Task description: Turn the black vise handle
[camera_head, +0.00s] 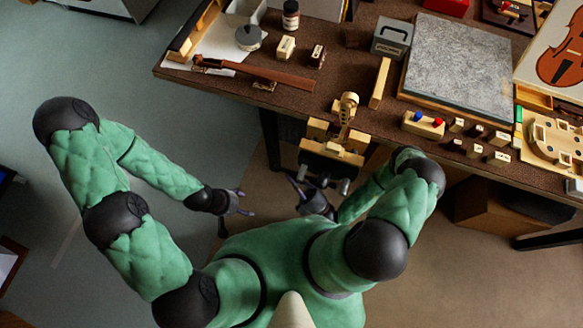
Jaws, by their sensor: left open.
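The wooden vise (333,150) is fixed at the front edge of the bench, with a light scroll-shaped wooden piece (348,106) standing at its jaws. Its dark handle (338,185) shows low on the front of the vise, partly hidden by my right gripper and arm. My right gripper (304,185) is just below and left of the vise, close to the handle. I cannot tell whether it touches the handle or how far its fingers are apart. My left gripper (246,202) is open and empty, left of the vise and clear of the bench.
The brown bench (215,88) holds a dark violin neck (262,73), a grey stone slab (460,68), a grey metal box (391,37) and several small labelled blocks (475,130). A violin picture (560,55) is at the right. Open floor (200,130) lies left of the bench.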

